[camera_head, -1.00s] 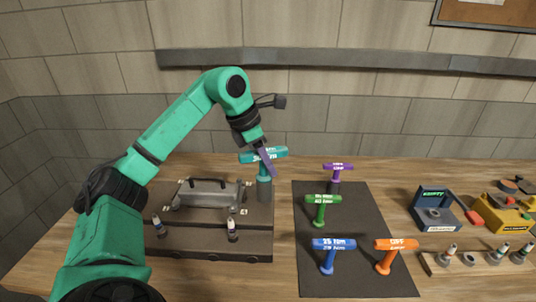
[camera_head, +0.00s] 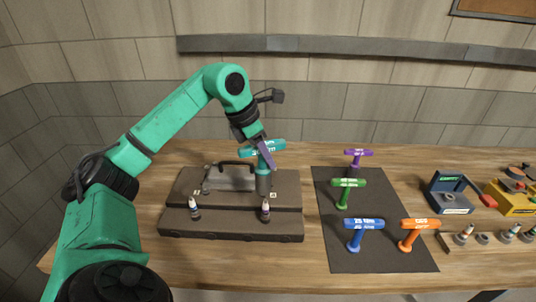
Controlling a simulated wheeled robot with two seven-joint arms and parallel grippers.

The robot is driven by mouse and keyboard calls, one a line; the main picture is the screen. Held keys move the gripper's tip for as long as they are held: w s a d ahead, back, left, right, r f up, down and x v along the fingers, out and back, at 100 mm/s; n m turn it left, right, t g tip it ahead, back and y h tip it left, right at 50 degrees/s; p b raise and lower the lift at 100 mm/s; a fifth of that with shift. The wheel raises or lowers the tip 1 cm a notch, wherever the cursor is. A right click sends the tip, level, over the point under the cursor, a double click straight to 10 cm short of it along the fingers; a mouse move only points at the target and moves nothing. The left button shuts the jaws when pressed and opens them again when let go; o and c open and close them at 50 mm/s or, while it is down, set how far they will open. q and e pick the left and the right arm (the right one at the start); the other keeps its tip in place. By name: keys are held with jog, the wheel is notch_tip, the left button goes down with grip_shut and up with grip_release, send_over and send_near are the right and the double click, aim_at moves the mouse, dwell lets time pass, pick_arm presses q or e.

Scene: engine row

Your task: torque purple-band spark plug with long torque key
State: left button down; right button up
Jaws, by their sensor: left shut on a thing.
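My left gripper (camera_head: 264,154) is shut on the teal torque key (camera_head: 274,146), at its T-shaped handle. The key is upright, its grey socket end (camera_head: 263,186) over the right rear part of the dark engine block (camera_head: 229,232). I cannot tell whether the socket touches anything below. Two spark plugs stand in the front row of the block: one with a blue band (camera_head: 194,209) at left and one that looks purple-banded (camera_head: 265,211) at right, just in front of the key's lower end. Its band is small and hard to read. My right gripper is not in view.
A dark mat (camera_head: 372,262) right of the block carries purple (camera_head: 357,155), green (camera_head: 347,186), blue (camera_head: 362,226) and orange (camera_head: 418,225) keys. Further right are a blue-grey stand (camera_head: 448,200), a yellow box (camera_head: 511,201) and a rack with several plugs (camera_head: 463,236).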

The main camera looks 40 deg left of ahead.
aim_at(270, 188)
pick_arm(q)
jog(key=b+x, duration=0.1)
jog(key=x, duration=0.2)
jog(key=shift+b, duration=0.3)
jog(key=shift+s+a+f+b, duration=0.1)
jog(key=shift+s+f+b, duration=0.05)
jog(key=shift+f+b, duration=0.45)
jog(key=shift+s+f+b, duration=0.1)
jog(key=shift+f+b, duration=0.45)
jog(key=shift+f, duration=0.05)
notch_tip(270, 188, down, 3)
jog(key=shift+w+r+b, duration=0.1)
jog(key=shift+w+b, duration=0.05)
jog(key=shift+b, duration=0.95)
jog(key=shift+f+b, duration=1.1)
jog(key=shift+f, duration=0.2)
jog(key=shift+f, duration=0.2)
jog(key=shift+s+d+b, duration=0.2)
jog(key=shift+s+b, duration=0.1)
jog(key=shift+w+a+p, duration=0.1)
jog(key=shift+w+p, duration=0.1)
jog(key=shift+p, duration=0.15)
